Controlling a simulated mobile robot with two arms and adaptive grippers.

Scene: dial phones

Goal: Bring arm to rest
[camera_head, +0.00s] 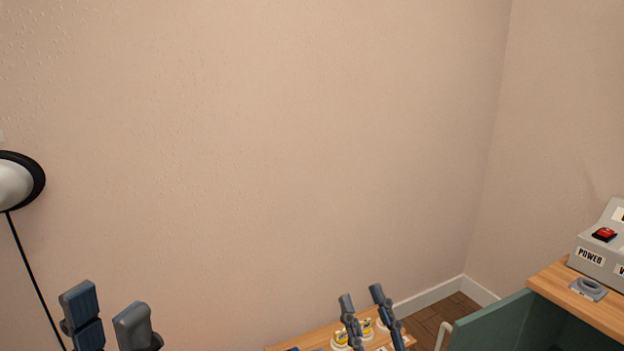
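My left gripper (105,303) is at the bottom left, in front of the bare wall. Its two dark fingers stand apart with an empty gap between them. My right gripper (362,297) is at the bottom centre, in front of a wooden tabletop (290,345). Its two thin fingers point up and stand apart, with nothing seen held between them. The rest of both arms is cut off by the lower edge of the view.
White items with yellow labels (341,337) sit on the tabletop, partly behind my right gripper. At right, a grey box with a red switch marked POWER (591,256) stands on a wooden-topped green cabinet (495,325). A white round lamp-like object (14,184) is at far left.

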